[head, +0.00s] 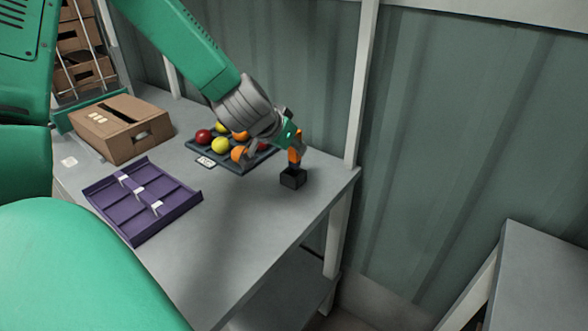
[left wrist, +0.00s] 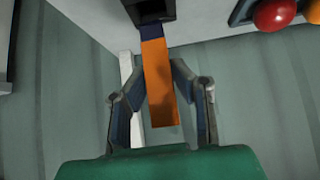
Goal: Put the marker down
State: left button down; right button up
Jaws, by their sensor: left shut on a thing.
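The marker (head: 295,153) is orange with a dark blue end. My left gripper (head: 291,146) is shut on it near the table's right corner. The marker is about upright, blue end down, just over or at the mouth of a small black square holder (head: 293,179) on the table. In the left wrist view the marker (left wrist: 159,80) lies between the two fingers (left wrist: 163,72), and its blue end meets the holder (left wrist: 152,8). I cannot tell whether the tip is inside it. My right gripper is not in view.
A dark tray (head: 247,166) of red, yellow and orange tomatoes stands just left of the holder. A purple divided tray (head: 140,227) and a cardboard box (head: 122,143) are further left. The grey table (head: 250,222) is clear in front; its edge is close right of the holder.

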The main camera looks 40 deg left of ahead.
aim_at(291, 161)
pick_arm(q)
jog(key=f, duration=0.2)
jog(key=f+b, duration=0.1)
jog(key=f, duration=0.1)
jog(key=shift+s+a, duration=0.1)
jog(key=shift+a, duration=0.1)
jog(key=shift+a+f, duration=0.1)
jog(key=shift+f, duration=0.25)
jog(key=shift+r, duration=0.15)
jog(key=c, duration=1.4)
grip_release()
